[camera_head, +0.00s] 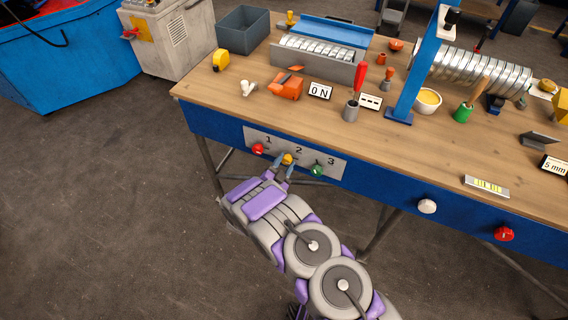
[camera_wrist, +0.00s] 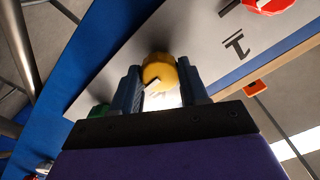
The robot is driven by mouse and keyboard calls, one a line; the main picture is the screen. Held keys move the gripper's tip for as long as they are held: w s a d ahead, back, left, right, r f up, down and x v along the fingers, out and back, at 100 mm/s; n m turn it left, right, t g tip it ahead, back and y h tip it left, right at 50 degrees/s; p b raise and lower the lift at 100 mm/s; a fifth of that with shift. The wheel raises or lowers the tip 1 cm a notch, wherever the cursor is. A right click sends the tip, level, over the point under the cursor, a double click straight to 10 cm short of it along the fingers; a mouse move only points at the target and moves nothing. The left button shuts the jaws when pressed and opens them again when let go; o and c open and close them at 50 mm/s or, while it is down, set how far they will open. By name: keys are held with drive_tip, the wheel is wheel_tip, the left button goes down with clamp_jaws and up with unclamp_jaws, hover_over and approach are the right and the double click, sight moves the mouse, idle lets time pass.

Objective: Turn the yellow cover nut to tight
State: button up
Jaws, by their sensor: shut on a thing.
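The yellow cover nut (camera_head: 288,158) sits on a light grey panel (camera_head: 315,157) on the blue front of the workbench, by the number 2. My gripper (camera_head: 284,164) is shut on the yellow nut. In the wrist view its two dark fingers (camera_wrist: 161,85) stand one on each side of it. How far the nut is turned cannot be told.
A red nut (camera_head: 258,148) by number 1 and a green nut (camera_head: 318,170) by number 3 flank the yellow one closely. A white knob (camera_head: 427,206) and a red knob (camera_head: 503,233) are farther right. The bench top (camera_head: 330,125) carries tools and ducting. The floor (camera_head: 120,190) at left is clear.

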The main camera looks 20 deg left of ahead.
drive_tip(key=shift+c, duration=1.2)
drive_tip(key=shift+n+p, duration=0.4)
drive_tip(key=shift+p, duration=0.1)
drive_tip(key=shift+n, duration=0.4)
drive_tip(key=o, duration=1.1)
drive_tip(key=shift+c, duration=0.2)
drive_tip(key=s+a+p, duration=0.1)
drive_tip(key=s+p, duration=0.3)
drive_tip(key=s, duration=1.3)
drive_tip(key=shift+s+a+p, duration=0.15)
drive_tip(key=shift+a+p, duration=0.05)
drive_tip(key=shift+p, duration=0.2)
